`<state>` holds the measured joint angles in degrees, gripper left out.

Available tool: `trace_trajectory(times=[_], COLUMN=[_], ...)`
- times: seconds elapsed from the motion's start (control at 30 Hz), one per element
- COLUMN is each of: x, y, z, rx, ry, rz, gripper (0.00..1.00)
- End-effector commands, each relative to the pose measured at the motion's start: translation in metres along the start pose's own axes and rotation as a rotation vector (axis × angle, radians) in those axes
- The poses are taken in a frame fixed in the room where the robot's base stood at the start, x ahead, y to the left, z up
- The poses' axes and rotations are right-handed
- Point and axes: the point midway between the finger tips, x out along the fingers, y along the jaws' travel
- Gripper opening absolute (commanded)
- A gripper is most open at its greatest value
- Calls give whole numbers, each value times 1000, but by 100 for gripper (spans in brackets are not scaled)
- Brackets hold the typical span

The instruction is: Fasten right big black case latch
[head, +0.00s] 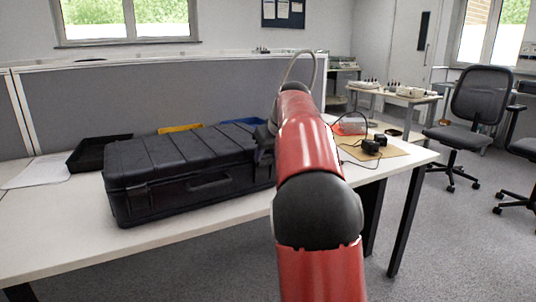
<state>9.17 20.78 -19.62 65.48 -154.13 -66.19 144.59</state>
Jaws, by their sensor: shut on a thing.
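The big black case (185,160) lies closed on the white table, with a ribbed lid and its front handle (208,184) facing me. Its left latch (138,195) is on the front near the left corner. The right latch is hidden behind my red arm, so I cannot see whether it is up or down. My gripper (265,135) shows only as a dark part just left of my arm, at the case's front right end. It is shut at the right latch, but its fingertips and the contact are hidden.
A black tray (93,152) and white paper (36,172) lie left of the case. Yellow (180,128) and blue bins stand behind it, before a grey partition (100,105). Small black devices (372,145) with cables lie on a brown board at right. The table's front left is clear.

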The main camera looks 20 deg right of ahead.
Motion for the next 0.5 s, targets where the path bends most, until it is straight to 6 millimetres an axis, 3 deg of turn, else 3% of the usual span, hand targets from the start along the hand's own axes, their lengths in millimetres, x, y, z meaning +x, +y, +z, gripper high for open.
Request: trace_trajectory(times=[0.23,0.27,0.4,0.5], x=[-1,-1,-1,0], y=[0,0,0,0], z=[-1,-1,-1,-1], rx=[-1,-1,-1,-1], ry=[4,4,4,3], rz=[1,1,0,0], gripper=[19,43,61,64])
